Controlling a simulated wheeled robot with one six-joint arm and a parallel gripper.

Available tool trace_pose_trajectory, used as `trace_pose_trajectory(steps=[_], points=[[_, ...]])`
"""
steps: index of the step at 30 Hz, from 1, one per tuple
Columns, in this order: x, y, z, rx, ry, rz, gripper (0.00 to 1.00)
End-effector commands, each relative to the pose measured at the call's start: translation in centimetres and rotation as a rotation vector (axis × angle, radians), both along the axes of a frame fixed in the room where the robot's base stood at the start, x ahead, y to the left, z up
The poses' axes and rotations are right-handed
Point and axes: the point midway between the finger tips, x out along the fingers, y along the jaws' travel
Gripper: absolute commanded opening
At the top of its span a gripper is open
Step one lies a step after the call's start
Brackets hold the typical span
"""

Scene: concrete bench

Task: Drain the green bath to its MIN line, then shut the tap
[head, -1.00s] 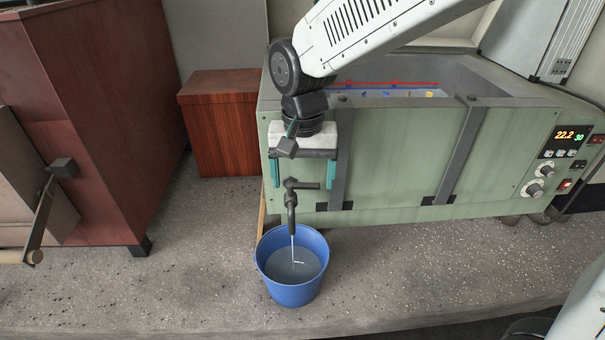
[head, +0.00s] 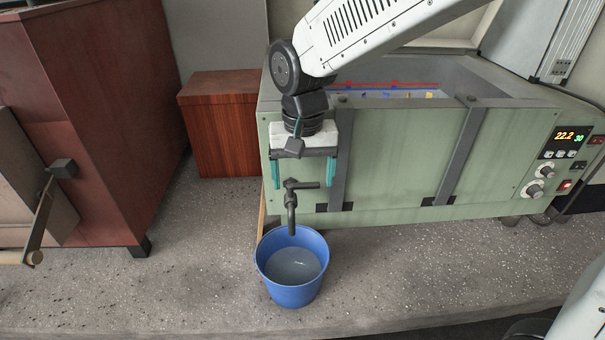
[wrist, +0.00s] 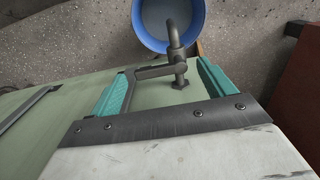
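The green bath (head: 400,150) stands on the bench, with a red line and a blue line (head: 385,90) along its inner back wall. Its water surface shows just under the blue line; I cannot read which line is MIN. The tap (head: 291,205) is on its front, with its lever (head: 306,185) lying sideways to the right. No stream leaves the spout. The blue bucket (head: 292,296) below holds grey water. My gripper (head: 303,176) is open just above the tap. In the wrist view the fingers of my gripper (wrist: 163,88) stand apart, with the lever (wrist: 152,72) between them.
A control panel (head: 562,145) shows 22.2 and 30 at the bath's right end. A reddish wooden box (head: 218,125) and a large red-brown cabinet (head: 95,110) stand to the left. The bench (head: 400,270) is clear right of the bucket.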

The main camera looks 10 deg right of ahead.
Motion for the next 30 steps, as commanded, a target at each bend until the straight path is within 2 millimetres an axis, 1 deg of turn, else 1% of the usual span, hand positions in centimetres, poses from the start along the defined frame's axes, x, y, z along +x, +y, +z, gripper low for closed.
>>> trace_pose_trajectory(steps=[5,8,11,18,21,25,30], points=[[0.0,0.1,0.0,0.0,0.0,0.0,0.82],[0.0,0.1,0.4,0.001,-0.001,0.0,0.82],[0.0,0.1,1.6,0.002,-0.002,0.0,0.82],[0.0,0.1,5.8,0.002,-0.002,0.0,0.82],[0.0,0.0,7.0,0.001,-0.002,0.0,0.82],[0.0,0.0,7.7,0.0,0.0,0.0,0.82],[0.0,0.0,7.8,0.0,0.001,0.0,0.82]])
